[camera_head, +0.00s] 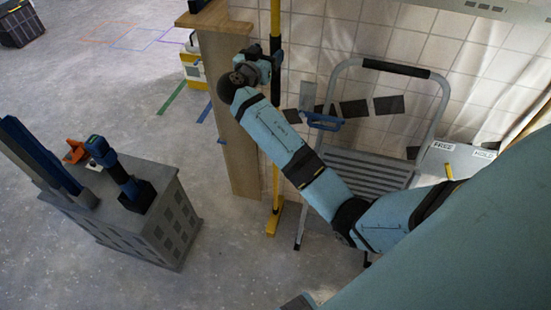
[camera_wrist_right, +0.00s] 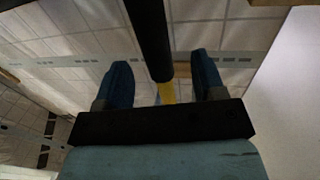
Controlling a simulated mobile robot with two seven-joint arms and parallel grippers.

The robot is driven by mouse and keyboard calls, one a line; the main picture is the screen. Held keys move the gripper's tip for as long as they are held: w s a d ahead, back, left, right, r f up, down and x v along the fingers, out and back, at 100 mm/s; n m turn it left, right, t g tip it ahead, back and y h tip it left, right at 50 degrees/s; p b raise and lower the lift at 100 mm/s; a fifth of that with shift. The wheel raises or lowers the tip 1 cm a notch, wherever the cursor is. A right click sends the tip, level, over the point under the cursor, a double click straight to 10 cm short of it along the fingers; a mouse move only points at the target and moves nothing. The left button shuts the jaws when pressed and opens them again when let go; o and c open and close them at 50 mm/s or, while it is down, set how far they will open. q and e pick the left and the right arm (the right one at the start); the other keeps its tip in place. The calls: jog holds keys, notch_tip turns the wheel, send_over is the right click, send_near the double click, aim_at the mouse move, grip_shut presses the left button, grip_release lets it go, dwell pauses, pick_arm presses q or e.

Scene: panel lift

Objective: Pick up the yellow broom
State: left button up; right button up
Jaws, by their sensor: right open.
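The yellow broom (camera_head: 275,185) stands upright against the wooden end panel, its yellow head on the floor. Its pole has a black section near my right gripper. My right gripper (camera_head: 272,66) is at the upper part of the pole. In the right wrist view, my right gripper's (camera_wrist_right: 163,72) two blue fingers are apart, one on each side of the broom pole (camera_wrist_right: 150,40). The pole shows black above and yellow lower down, with gaps to both fingers. My left gripper is not in view.
A grey step ladder (camera_head: 365,165) stands behind my right arm, by the tiled wall. The wooden panel (camera_head: 228,125) is close to the left of the broom. A grey crate (camera_head: 165,225) with tools on top stands at left. Floor between crate and broom is clear.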

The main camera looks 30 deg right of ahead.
aim_at(278, 44)
jog(key=shift+p+x, duration=0.75)
jog(key=shift+x, duration=2.4)
jog(key=shift+s+r, duration=0.15)
jog(key=shift+s, duration=0.05)
jog(key=c, duration=1)
